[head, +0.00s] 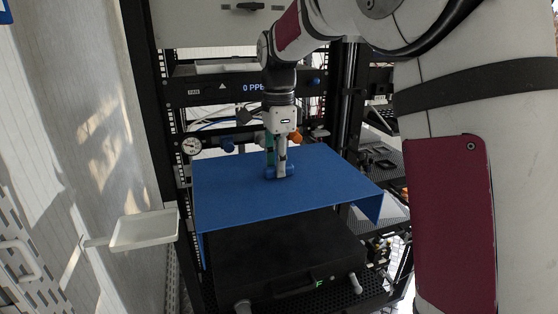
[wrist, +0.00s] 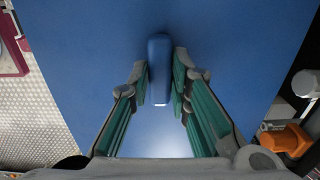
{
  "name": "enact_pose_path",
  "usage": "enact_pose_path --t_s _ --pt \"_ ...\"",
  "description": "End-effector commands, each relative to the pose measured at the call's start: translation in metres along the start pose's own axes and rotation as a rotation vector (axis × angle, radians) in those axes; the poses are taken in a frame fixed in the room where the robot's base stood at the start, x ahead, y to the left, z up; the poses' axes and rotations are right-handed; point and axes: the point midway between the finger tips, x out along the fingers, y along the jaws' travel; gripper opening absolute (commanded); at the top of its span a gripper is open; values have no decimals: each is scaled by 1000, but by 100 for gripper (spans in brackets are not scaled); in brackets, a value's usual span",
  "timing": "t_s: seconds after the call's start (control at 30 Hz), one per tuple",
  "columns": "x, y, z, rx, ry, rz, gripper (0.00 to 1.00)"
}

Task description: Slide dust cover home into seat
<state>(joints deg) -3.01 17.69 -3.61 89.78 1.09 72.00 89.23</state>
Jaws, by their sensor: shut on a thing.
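The dust cover (head: 245,198) is a broad blue sheet with a turned-down edge at its right. It lies over a black box-shaped unit (head: 300,250) in the rack. A blue handle (head: 286,172) stands up from its top, and it shows in the wrist view (wrist: 159,70). My gripper (head: 277,168) points down at the cover, its two green-sided fingers (wrist: 160,75) closed on either side of the handle. The cover's blue surface fills the middle of the wrist view. The seat is not clearly visible; the cover hides what lies beneath it.
A black rack frame (head: 165,120) surrounds the unit. A round gauge (head: 191,146) and a blue knob (head: 227,145) sit behind the cover's left side. A white tray (head: 143,231) juts out at the left. An orange part (wrist: 287,140) shows at the wrist view's lower right.

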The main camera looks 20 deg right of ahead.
Motion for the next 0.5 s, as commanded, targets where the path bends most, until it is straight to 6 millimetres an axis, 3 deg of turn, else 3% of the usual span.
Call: enact_pose_path --t_s 0.5 --pt "46 0 0 0 0 2 0"
